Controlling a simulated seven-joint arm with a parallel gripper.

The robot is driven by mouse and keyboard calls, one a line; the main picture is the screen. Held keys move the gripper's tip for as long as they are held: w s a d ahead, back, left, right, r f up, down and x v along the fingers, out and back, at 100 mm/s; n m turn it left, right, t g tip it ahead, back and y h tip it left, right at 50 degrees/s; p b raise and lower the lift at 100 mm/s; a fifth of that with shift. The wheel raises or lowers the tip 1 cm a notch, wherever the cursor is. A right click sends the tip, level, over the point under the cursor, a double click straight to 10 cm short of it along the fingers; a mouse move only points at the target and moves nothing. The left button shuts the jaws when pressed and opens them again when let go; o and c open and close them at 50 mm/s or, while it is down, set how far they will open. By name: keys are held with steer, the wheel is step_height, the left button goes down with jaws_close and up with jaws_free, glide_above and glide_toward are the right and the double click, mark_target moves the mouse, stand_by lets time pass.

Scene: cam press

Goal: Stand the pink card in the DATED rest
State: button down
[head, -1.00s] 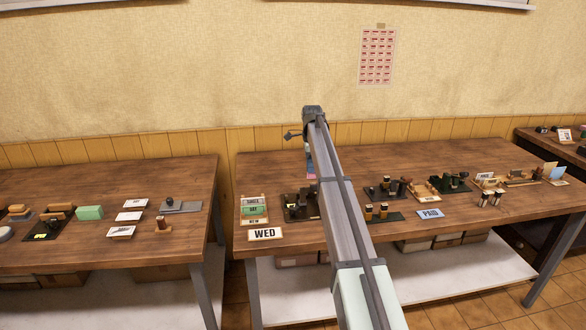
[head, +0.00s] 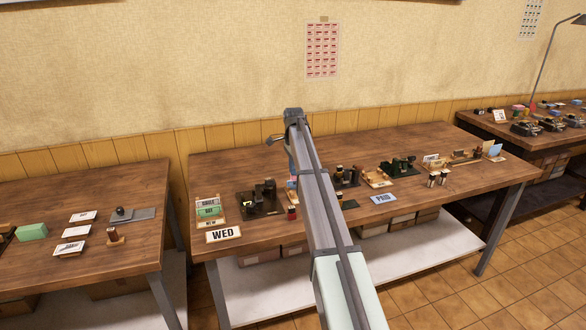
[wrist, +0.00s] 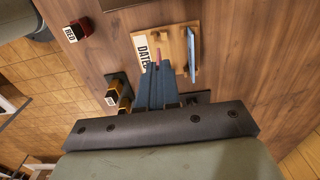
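In the wrist view the DATED rest (wrist: 177,31) is a small wooden stand with a white DATED label at its left side. A blue card (wrist: 191,52) stands in it at the right. My gripper (wrist: 157,66) points at the rest with its dark blue fingers close together. The pink card (wrist: 158,57) shows as a thin edge-on strip between the fingertips, over the rest beside the label. I cannot tell whether it touches the rest.
A red block marked RED (wrist: 78,30) stands left of the rest, with dark stamps (wrist: 115,90) nearer. In the head view a WED sign (head: 223,234), a black stamp stand (head: 258,198) and a PAID card (head: 384,198) share the table. Bare wood lies behind them.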

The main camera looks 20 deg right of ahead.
steer(key=shift+f, duration=0.25)
steer(key=shift+f, duration=3.3)
steer(key=shift+f, duration=0.2)
steer(key=c, duration=1.8)
jaws_free()
steer(key=o, duration=0.5)
steer(key=shift+o, duration=0.4)
steer(key=o, duration=0.5)
steer(key=shift+r, duration=0.15)
